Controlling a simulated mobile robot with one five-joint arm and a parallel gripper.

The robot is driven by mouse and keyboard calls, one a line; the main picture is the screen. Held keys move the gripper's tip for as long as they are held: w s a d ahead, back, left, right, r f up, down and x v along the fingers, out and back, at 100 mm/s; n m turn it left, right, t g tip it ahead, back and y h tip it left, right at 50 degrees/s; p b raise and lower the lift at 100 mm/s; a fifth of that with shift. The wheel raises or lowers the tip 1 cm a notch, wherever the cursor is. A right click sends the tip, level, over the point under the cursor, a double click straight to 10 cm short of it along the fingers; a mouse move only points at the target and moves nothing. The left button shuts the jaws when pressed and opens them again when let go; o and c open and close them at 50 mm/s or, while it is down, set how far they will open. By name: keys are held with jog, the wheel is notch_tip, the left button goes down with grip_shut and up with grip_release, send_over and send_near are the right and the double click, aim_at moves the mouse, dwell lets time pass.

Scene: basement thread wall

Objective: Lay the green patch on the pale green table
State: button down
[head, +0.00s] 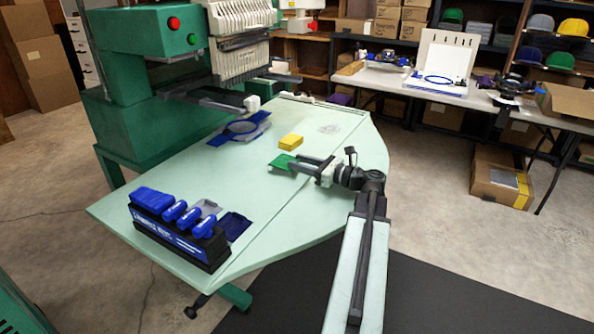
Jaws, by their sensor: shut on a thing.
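The green patch (281,162) is a small flat green piece near the middle of the pale green table (190,210). My gripper (296,163) reaches in from the right and is shut on the patch's right side. The patch sticks out to the left of the fingertips. It is at or just above the table surface; I cannot tell whether it touches. The fingers hide part of its right edge.
A yellow block (291,142) lies just behind the patch. A black rack (178,237) with blue items stands at the table's front left.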

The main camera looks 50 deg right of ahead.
jog(key=shift+w+a, duration=0.15)
jog(key=shift+a, duration=0.05)
jog(key=shift+a+f+b, duration=0.1)
jog(key=shift+f+b, duration=0.35)
jog(key=shift+f, duration=0.1)
jog(key=c, duration=0.9)
grip_release()
jog(key=shift+a, duration=0.1)
jog(key=shift+c, duration=0.2)
jog(key=shift+r+p, duration=0.35)
jog(key=shift+p, duration=0.05)
jog(key=v, duration=1.2)
jog(key=shift+d+r+p, duration=0.15)
jog(key=shift+d+p, duration=0.1)
jog(key=shift+p, duration=0.15)
